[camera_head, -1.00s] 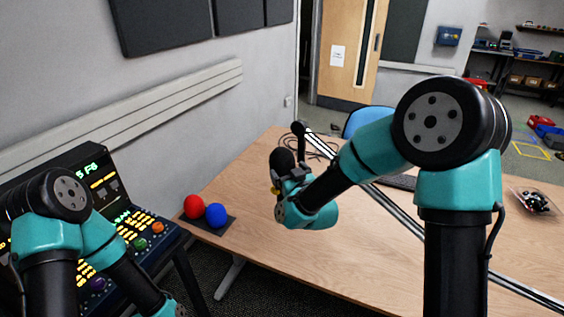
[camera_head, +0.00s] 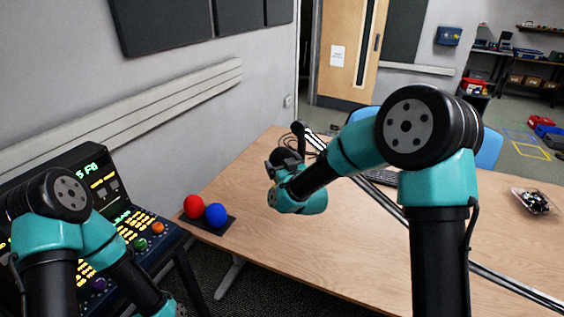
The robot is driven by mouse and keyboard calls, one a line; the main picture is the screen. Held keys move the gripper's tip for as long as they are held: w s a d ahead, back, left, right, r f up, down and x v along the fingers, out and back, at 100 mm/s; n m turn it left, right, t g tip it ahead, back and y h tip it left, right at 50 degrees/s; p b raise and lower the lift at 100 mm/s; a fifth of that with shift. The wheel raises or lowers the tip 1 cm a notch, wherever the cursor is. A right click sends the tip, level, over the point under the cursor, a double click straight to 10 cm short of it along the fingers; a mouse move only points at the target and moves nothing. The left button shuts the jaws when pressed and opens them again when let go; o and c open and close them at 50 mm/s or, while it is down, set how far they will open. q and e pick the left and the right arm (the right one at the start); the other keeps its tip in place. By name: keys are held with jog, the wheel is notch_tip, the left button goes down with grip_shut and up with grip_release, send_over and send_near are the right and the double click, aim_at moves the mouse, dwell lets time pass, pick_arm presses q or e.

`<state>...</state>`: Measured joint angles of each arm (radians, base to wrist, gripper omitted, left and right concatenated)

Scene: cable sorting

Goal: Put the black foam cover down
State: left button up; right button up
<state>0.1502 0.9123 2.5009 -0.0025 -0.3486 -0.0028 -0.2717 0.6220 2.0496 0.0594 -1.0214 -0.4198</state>
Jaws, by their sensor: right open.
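The black foam cover (camera_head: 287,154) is a dark rounded shape over the far part of the wooden table, right beside the jaws of my right gripper (camera_head: 273,163). My right gripper is open, and its wrist and arm hide part of the cover's surroundings. I cannot tell whether the cover touches the table or a finger. My left arm is at the lower left, and its gripper is out of view.
The wooden table (camera_head: 330,245) has free room in front. A red ball (camera_head: 194,206) and a blue ball (camera_head: 216,214) sit on a dark pad at its left edge. A lit control console (camera_head: 125,215) stands left. A metal boom, cables and keyboard (camera_head: 380,177) lie behind my right arm.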

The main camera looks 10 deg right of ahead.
jog(key=shift+c, duration=0.3)
jog(key=c, duration=0.7)
jog(key=shift+r, duration=0.15)
